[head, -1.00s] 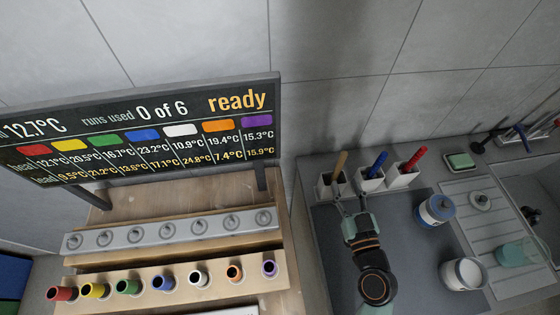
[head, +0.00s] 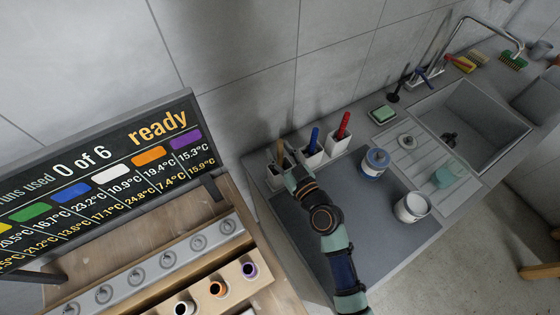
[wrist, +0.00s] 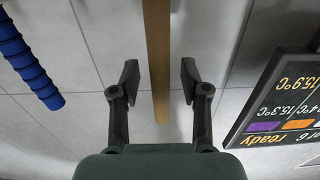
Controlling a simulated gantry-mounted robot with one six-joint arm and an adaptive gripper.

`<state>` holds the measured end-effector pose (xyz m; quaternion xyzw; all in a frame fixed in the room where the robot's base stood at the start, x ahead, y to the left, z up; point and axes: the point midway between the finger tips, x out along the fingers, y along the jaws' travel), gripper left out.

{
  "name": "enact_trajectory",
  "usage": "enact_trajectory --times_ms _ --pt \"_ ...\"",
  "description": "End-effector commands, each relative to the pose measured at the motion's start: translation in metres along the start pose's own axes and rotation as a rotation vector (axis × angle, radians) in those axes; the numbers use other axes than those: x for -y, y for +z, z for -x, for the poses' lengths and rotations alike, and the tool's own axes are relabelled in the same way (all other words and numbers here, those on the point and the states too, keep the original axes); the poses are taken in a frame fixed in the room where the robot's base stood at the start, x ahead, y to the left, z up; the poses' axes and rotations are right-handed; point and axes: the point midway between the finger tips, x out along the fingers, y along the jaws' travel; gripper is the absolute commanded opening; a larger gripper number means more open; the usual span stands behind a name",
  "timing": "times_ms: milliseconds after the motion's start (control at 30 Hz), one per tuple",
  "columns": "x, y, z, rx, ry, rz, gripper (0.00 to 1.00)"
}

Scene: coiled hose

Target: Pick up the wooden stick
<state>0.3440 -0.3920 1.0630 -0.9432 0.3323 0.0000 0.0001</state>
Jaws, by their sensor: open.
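The wooden stick (head: 281,151) stands in a white holder (head: 273,176) at the left end of a row of holders by the wall. In the wrist view the tan wooden stick (wrist: 157,40) runs down between my two fingers, with a gap on each side. My gripper (wrist: 159,80) is open around it and is not closed on it. In the head view my gripper (head: 285,167) is at the stick, and hides part of it and its holder.
A blue tool (head: 314,138) and a red tool (head: 343,124) stand in holders to the right. A blue-and-white can (head: 374,163), a white mug (head: 412,207) and a sink (head: 470,120) lie further right. A display board (head: 110,170) stands at left.

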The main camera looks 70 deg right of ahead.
Motion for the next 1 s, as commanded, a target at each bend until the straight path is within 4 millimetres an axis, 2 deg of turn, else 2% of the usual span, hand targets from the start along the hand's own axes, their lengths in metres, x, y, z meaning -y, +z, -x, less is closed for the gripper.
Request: enact_trajectory --times_ms 33,200,300,667,767,867,1000 --pt "0.000 0.000 0.000 0.000 0.000 0.000 0.41" --pt "0.000 0.000 0.000 0.000 0.000 0.000 0.12" --pt "0.000 0.000 0.000 0.000 0.000 0.000 0.00" --pt "0.000 -0.005 0.000 -0.001 -0.001 0.001 0.00" --pt "0.000 -0.016 0.000 -0.002 -0.002 0.002 0.00" --pt "0.000 -0.036 0.000 -0.002 -0.001 0.002 0.00" --pt "0.000 -0.074 0.000 -0.005 0.000 0.004 0.00"
